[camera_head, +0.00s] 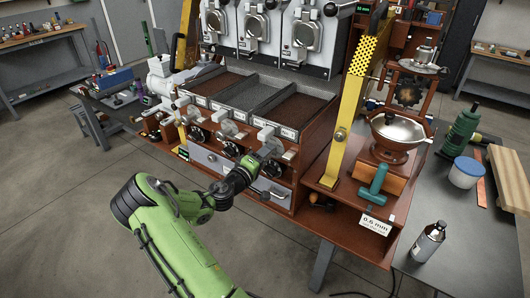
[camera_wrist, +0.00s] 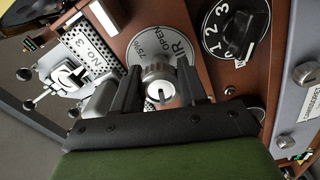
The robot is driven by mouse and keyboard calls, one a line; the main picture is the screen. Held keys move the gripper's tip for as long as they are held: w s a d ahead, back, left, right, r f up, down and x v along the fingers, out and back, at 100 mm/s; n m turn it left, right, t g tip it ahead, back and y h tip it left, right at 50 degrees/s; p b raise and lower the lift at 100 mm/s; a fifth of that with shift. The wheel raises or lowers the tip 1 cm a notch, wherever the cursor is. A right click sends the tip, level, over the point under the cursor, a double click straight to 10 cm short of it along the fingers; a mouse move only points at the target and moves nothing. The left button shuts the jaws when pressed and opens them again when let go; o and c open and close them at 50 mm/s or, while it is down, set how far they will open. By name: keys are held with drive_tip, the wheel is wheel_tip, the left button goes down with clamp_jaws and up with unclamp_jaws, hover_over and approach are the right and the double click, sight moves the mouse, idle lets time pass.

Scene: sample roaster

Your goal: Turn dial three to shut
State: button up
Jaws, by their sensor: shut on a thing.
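Dial three is a round pale metal knob (camera_wrist: 160,84) in the wrist view, in front of a grey disc (camera_wrist: 141,56) marked "OPEN", "75%" and "AIR". A dark mark shows on the knob's face; the setting cannot be read for sure. "Shut" is not visible on the disc. In the head view my gripper (camera_head: 257,167) is at the right end of the row of dials, hiding the knob.
A black dial (camera_wrist: 236,32) numbered 1, 2, 3 sits close to the right finger. A metal lever (camera_wrist: 68,76) projects at the left. In the head view, bean trays (camera_head: 297,108) lie above the dials and a drawer (camera_head: 271,190) below. A teal T-handle (camera_head: 376,181) stands right.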

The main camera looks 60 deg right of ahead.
drive_tip(key=n+p, duration=0.2)
drive_tip(key=n, duration=0.2)
drive_tip(key=shift+s+n+p, duration=0.1)
drive_tip(key=shift+n+p, duration=0.2)
drive_tip(key=shift+p, duration=0.05)
drive_tip(key=shift+f+n+p, duration=0.1)
drive_tip(key=shift+n+p, duration=1.3)
drive_tip(key=shift+n, duration=0.8)
drive_tip(key=o, duration=1)
drive_tip(key=shift+o, duration=0.2)
drive_tip(key=w+a, duration=0.2)
drive_tip(key=a, duration=1.3)
drive_tip(key=shift+w+a, duration=0.3)
drive_tip(key=shift+a, duration=0.05)
